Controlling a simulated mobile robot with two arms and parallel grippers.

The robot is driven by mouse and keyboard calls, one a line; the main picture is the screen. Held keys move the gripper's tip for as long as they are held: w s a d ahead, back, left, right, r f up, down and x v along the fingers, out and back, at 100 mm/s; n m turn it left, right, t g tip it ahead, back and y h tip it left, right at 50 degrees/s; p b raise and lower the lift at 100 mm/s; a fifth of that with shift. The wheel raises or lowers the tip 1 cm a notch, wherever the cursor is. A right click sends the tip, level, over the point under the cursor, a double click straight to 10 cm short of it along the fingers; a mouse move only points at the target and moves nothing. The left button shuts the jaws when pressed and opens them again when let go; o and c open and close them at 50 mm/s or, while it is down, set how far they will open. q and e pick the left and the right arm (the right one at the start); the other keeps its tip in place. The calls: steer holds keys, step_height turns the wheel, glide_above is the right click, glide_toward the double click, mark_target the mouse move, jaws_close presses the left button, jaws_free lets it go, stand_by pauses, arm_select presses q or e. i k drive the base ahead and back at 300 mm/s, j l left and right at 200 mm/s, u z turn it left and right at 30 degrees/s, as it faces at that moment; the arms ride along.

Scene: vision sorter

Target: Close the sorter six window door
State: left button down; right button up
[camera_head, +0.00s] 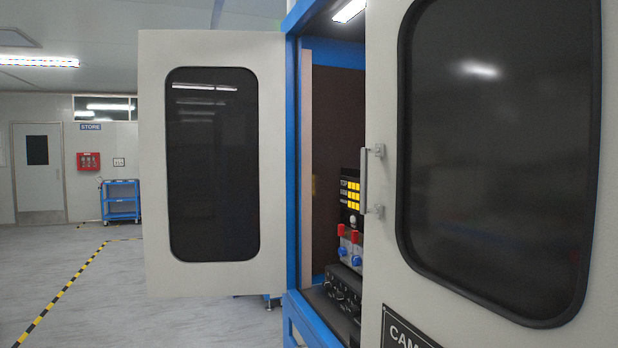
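A pale cabinet door with a dark rounded window (213,165) stands swung open to the left of the blue cabinet frame (293,160). A second, nearer pale door with a large dark window (500,150) fills the right side. A metal handle (364,180) is on its left edge, and a dark label (405,330) reading "CAM" is cut off at the bottom. An opening into the cabinet shows between the two doors. No number six is visible, so I cannot tell which is the six window door. Neither of my grippers is in view.
Inside the cabinet are a panel with yellow displays (350,193), red and blue fittings and dark equipment (342,287). Open grey floor (130,300) with a yellow-black line lies left. A blue cart (121,201) stands far back near a grey door (38,168).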

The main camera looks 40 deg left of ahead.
mark_target(211, 103)
steer(key=j+z, duration=0.15)
steer(key=j, duration=0.6)
steer(key=j+z, duration=0.15)
steer(key=j, duration=0.55)
steer(key=k+j+z, duration=0.15)
steer(key=j, duration=0.55)
steer(key=j+z, duration=0.15)
steer(key=j, duration=0.3)
steer(key=k+j+z, duration=0.1)
steer(key=j, duration=0.3)
steer(key=j+z, duration=0.15)
steer(key=j, duration=0.3)
steer(key=k+j+z, duration=0.15)
steer(key=j, duration=0.25)
steer(key=k+j+z, duration=0.15)
steer(key=j, duration=0.25)
steer(key=k+j+z, duration=0.1)
steer(key=j, duration=0.3)
steer(key=k+j+z, duration=0.15)
steer(key=j, duration=0.25)
steer(key=k+j+z, duration=0.15)
steer(key=j, duration=0.2)
